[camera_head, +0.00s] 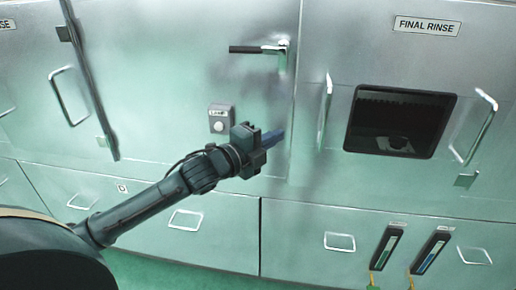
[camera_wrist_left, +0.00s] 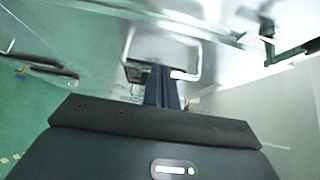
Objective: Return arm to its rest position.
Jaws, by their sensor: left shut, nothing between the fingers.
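My left arm comes in from the left in the head view and reaches toward the middle of the cabinet front. My left gripper (camera_head: 275,137) is shut and empty, its blue-grey fingers together, in front of a metal door. In the left wrist view the closed fingers (camera_wrist_left: 163,88) point toward a metal handle (camera_wrist_left: 160,50), which appears beyond them. I cannot tell the exact gap between the fingers and the cabinet. My right gripper is not in view.
A dark door lever (camera_head: 258,49) is above the gripper, and a small button box (camera_head: 221,119) is left of it. A "FINAL RINSE" door with a dark window (camera_head: 400,120) stands to the right. Drawers with handles (camera_head: 186,219) run below. Green floor (camera_head: 150,272) shows at the bottom.

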